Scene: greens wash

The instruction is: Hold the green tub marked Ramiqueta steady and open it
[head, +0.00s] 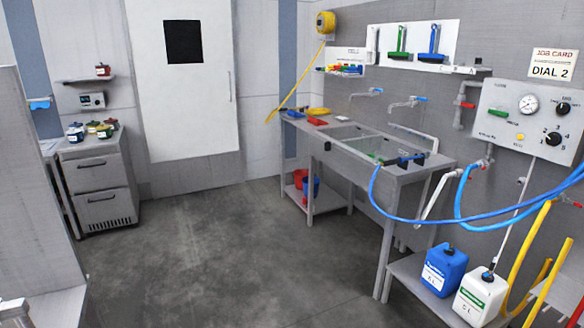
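Several small tubs stand close together on top of the steel drawer cabinet (95,150) at the left. One of them, toward the right of the group, looks green (104,132). The tubs are small here, and I cannot read a name on any label, so I cannot tell which is marked Ramiqueta. Neither of my grippers shows clearly in the head view.
A small shelf (88,80) with a red tub (102,70) hangs above the cabinet. A steel sink bench (400,178) runs along the right wall. Blue (443,270) and white (480,297) canisters stand at lower right. The middle floor (210,240) is clear.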

